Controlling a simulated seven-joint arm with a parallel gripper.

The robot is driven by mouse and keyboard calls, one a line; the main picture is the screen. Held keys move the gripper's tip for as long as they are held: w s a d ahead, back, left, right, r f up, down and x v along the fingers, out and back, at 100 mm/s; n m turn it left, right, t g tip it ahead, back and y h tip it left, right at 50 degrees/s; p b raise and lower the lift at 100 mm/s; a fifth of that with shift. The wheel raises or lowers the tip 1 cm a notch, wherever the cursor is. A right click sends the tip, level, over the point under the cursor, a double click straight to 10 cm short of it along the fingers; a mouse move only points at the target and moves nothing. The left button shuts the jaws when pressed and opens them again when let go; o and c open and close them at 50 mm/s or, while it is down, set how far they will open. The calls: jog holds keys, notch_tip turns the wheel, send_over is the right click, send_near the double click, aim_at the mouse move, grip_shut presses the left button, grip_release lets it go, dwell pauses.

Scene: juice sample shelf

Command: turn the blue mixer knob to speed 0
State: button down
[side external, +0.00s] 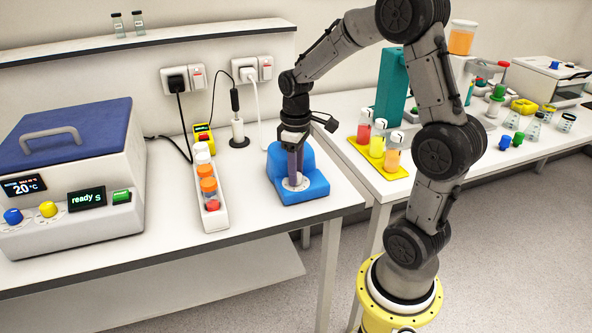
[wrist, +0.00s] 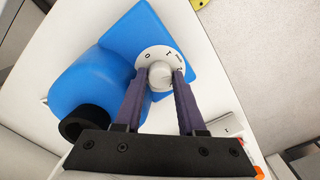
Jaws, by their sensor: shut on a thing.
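The blue mixer (side external: 314,186) stands near the right end of the left bench. It also shows in the wrist view (wrist: 90,88), with a black round part on its near side. Its knob (wrist: 161,75) is light grey and sits on a round white dial (wrist: 157,53) with a 0 and other small marks. My gripper (side external: 295,176) points down at the knob from above. In the wrist view my gripper (wrist: 160,77) has its purple fingers on both sides of the knob, shut on it. The knob's pointer cannot be made out.
A white rack (side external: 211,214) with orange-capped vials stands left of the mixer. A blue-lidded bath (side external: 72,130) is farther left. A yellow tray (side external: 372,168) with juice samples is on the right bench, across a gap.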

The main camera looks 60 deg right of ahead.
jog(key=shift+r, duration=0.1)
jog(key=c, duration=0.5)
grip_release()
jog(key=shift+d, duration=0.1)
